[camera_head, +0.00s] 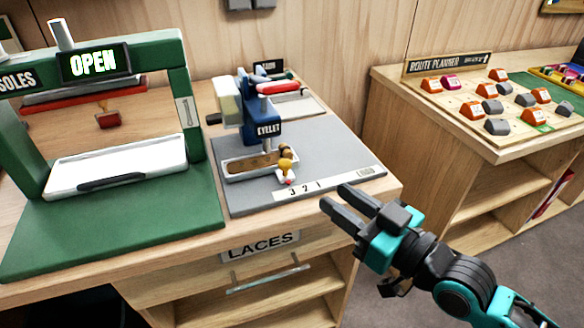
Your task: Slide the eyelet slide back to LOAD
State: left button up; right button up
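The blue eyelet press (262,108) with an EYELET label stands on a grey base plate (335,150). Under it lies the eyelet slide (236,176), a white-edged tray holding a brown piece. A yellow knob (286,166) with a pink tip below it is at the tray's right end. A scale strip (318,187) reading 3 2 1 runs along the plate's front; the pink tip is just left of the 3.
A green frame press (190,85) marked OPEN stands to the left on a green base. A LACES drawer (262,245) with a bar handle is below the bench edge. The route planner board (470,100) is on another table at right. The grey plate's right part is clear.

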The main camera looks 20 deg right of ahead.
aim_at(289, 165)
jog(key=x, duration=1.2)
jog(key=shift+c, duration=0.3)
grip_shut()
